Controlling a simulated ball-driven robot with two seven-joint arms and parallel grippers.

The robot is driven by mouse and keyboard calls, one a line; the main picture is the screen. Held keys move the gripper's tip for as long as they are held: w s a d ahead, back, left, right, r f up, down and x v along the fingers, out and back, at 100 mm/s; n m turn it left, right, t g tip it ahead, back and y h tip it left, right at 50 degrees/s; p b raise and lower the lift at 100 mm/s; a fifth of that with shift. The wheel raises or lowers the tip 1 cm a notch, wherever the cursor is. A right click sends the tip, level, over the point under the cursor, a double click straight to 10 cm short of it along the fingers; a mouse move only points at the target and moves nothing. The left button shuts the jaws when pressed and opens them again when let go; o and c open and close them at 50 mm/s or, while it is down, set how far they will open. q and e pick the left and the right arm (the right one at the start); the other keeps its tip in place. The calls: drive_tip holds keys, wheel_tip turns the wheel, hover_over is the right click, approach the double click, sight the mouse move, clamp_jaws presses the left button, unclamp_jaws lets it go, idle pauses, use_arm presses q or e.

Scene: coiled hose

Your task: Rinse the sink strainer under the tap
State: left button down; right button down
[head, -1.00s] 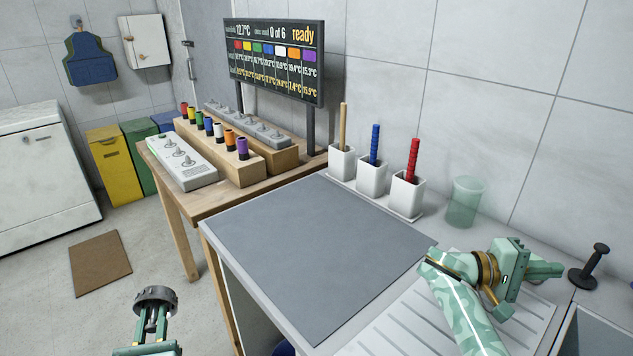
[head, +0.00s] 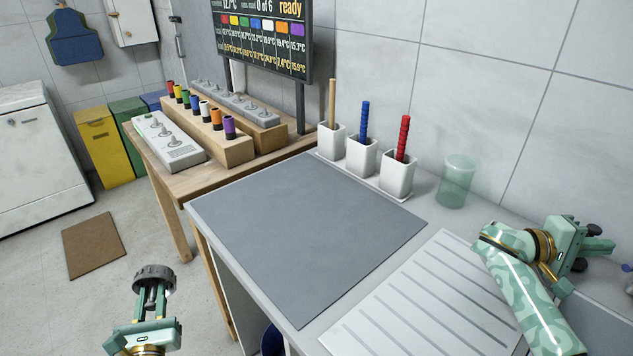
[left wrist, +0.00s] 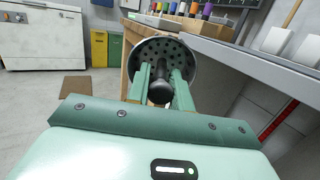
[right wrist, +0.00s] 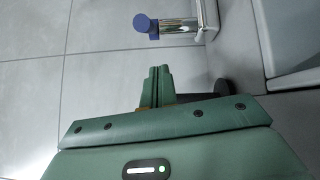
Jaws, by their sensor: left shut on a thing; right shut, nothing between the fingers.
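The sink strainer (head: 154,278) is a round grey metal disc with holes. In the left wrist view the strainer (left wrist: 182,52) faces me, with a dark knob at its middle. My left gripper (head: 152,300) is shut on the knob, holding the strainer over the floor, left of the counter. My right gripper (head: 600,238) is shut and empty beyond the ribbed drainboard, near the wall. In the right wrist view, its closed fingers (right wrist: 158,84) are below a chrome fitting (right wrist: 178,26) with a blue end, seemingly the tap. The sink shows only in part at the right edge.
A grey mat (head: 300,225) lies clear on the counter. The ribbed drainboard (head: 425,305) is bare. White pots (head: 362,156) with coloured handles and a green tumbler (head: 456,182) stand along the wall. A wooden table (head: 195,185) adjoins the counter's left end.

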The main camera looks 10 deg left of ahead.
drive_tip(key=shift+s+d+r, duration=0.2)
drive_tip(key=shift+s, duration=0.55)
drive_tip(key=shift+s+d+r, duration=0.15)
drive_tip(key=shift+s, duration=0.55)
